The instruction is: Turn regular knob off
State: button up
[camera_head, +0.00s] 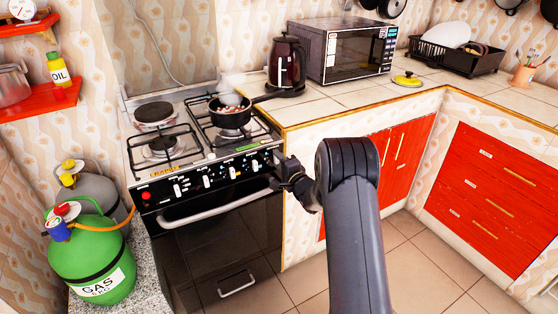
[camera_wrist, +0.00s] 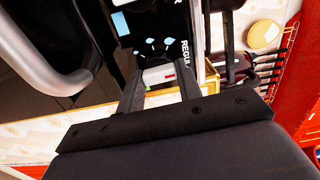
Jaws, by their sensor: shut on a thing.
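The black stove (camera_head: 200,225) has a front panel with a row of white knobs (camera_head: 208,181). In the wrist view, lettering that begins "REGU" (camera_wrist: 185,50) is printed on the panel beside a white knob (camera_wrist: 158,75) with a small red mark. My gripper (camera_wrist: 160,84) has its two dark fingers on either side of this knob and is shut on it. In the head view my gripper (camera_head: 280,176) is at the right end of the panel and hides the knob there.
A pan (camera_head: 230,113) with food sits on the stove top. A kettle (camera_head: 286,62) and a microwave (camera_head: 345,48) stand on the counter to the right. A green gas bottle (camera_head: 92,258) is left of the stove. The oven handle (camera_wrist: 45,60) is close to my gripper.

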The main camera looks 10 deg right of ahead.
jog(key=shift+f+m, duration=0.1)
jog(key=shift+m, duration=0.3)
jog(key=o, duration=1)
jog(key=shift+c, duration=0.2)
jog(key=shift+s, duration=0.1)
jog(key=v, duration=1)
jog(key=shift+s+d, duration=0.15)
jog(key=shift+s, duration=0.15)
jog(key=shift+w, duration=0.1)
jog(key=x, duration=1)
jog(key=shift+w, duration=0.35)
